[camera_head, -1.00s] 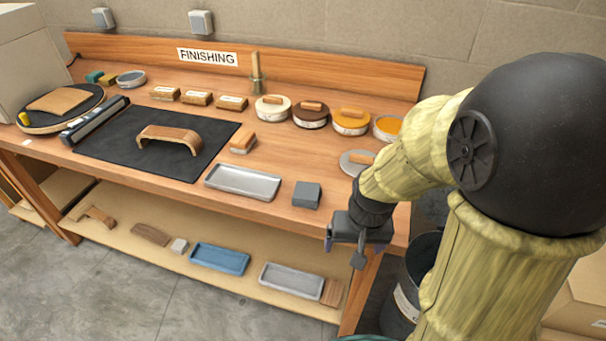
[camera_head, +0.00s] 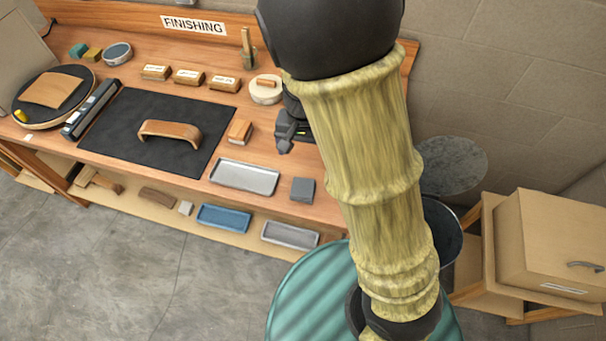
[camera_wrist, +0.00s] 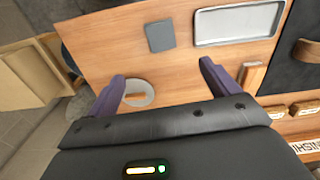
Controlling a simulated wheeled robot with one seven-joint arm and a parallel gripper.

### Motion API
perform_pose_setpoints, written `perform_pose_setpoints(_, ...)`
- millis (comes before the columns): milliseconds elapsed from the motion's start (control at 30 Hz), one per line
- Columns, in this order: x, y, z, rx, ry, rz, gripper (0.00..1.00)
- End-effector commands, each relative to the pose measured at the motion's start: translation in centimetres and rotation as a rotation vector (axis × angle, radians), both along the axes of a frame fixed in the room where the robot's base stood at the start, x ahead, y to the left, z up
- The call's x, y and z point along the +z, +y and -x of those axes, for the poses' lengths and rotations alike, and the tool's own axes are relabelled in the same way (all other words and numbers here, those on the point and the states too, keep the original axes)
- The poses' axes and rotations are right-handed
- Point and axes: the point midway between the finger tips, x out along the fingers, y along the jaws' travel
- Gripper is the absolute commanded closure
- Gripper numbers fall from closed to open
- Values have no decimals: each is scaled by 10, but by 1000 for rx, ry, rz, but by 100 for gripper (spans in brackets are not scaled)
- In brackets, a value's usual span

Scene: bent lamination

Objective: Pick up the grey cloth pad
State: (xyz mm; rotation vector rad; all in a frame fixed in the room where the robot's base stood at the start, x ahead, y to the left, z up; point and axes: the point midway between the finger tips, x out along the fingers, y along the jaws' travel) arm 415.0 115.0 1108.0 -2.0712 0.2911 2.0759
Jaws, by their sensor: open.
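The grey pad (camera_head: 303,189) is a small dark grey square block lying flat on the bench top near its front edge, just right of a metal tray. In the wrist view the grey pad (camera_wrist: 160,36) shows beyond my fingertips, left of the tray. My gripper (camera_head: 285,139) hangs over the bench behind the pad, apart from it. In the wrist view my gripper (camera_wrist: 163,78) has its two purple fingers spread wide with nothing between them.
The metal tray (camera_head: 244,177) and a wood-backed block (camera_head: 239,132) lie nearby. A black mat (camera_head: 120,141) bears a bent wooden piece (camera_head: 169,131). Trays stand on the lower shelf.

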Motion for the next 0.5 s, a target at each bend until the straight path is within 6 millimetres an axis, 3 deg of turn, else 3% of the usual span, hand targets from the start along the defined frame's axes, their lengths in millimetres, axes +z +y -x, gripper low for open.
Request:
perform_pose_setpoints(300, -4, 1, 0, 3, 1, 0, 13)
perform_pose_setpoints(500, -29, -1, 1, -1, 4, 2, 13)
